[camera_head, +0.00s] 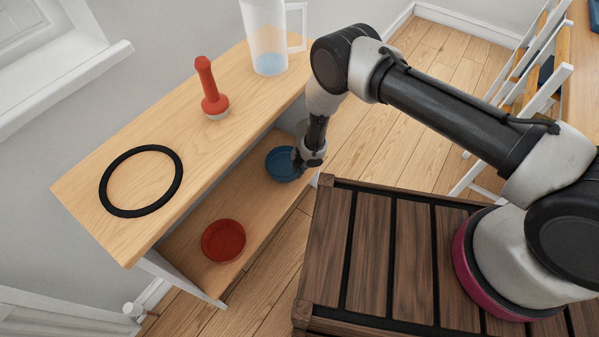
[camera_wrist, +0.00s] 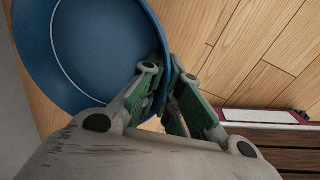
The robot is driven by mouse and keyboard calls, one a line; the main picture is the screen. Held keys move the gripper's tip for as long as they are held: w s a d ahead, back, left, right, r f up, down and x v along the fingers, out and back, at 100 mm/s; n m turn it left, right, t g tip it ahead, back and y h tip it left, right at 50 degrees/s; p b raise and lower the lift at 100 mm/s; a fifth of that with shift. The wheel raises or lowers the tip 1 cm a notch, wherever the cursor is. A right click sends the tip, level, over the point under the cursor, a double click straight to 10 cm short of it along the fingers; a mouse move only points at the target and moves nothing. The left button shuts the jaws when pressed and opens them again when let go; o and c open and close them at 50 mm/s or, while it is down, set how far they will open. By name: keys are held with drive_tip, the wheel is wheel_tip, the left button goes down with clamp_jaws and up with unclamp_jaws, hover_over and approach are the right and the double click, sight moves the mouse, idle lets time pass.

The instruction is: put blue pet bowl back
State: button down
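The blue pet bowl (camera_head: 281,164) is at the right end of the lower shelf in the head view. I cannot tell whether it rests on the board or is slightly above it. My gripper (camera_head: 303,162) is at the bowl's right side, pointing down. In the wrist view the blue bowl (camera_wrist: 100,45) fills the upper left, empty inside. There my gripper (camera_wrist: 166,78) has one finger inside the bowl and one outside, close together with the rim between them. The fingers partly hide the rim.
A red bowl (camera_head: 223,241) sits on the lower shelf's near end. The shelf unit's top (camera_head: 165,130) carries a black ring (camera_head: 112,205), a red plunger-like object (camera_head: 207,88) and a clear jug (camera_head: 267,40). My slatted wooden base is close on the right.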

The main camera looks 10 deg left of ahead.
drive_tip(key=shift+f, duration=0.95)
drive_tip(key=c, duration=1.6)
unclamp_jaws()
drive_tip(key=shift+c, duration=0.2)
drive_tip(key=shift+r, duration=0.1)
wheel_tip(320, 180, up, 12)
drive_tip(key=d, duration=0.1)
drive_tip(key=shift+s+d, duration=0.35)
drive_tip(key=shift+f, duration=0.2)
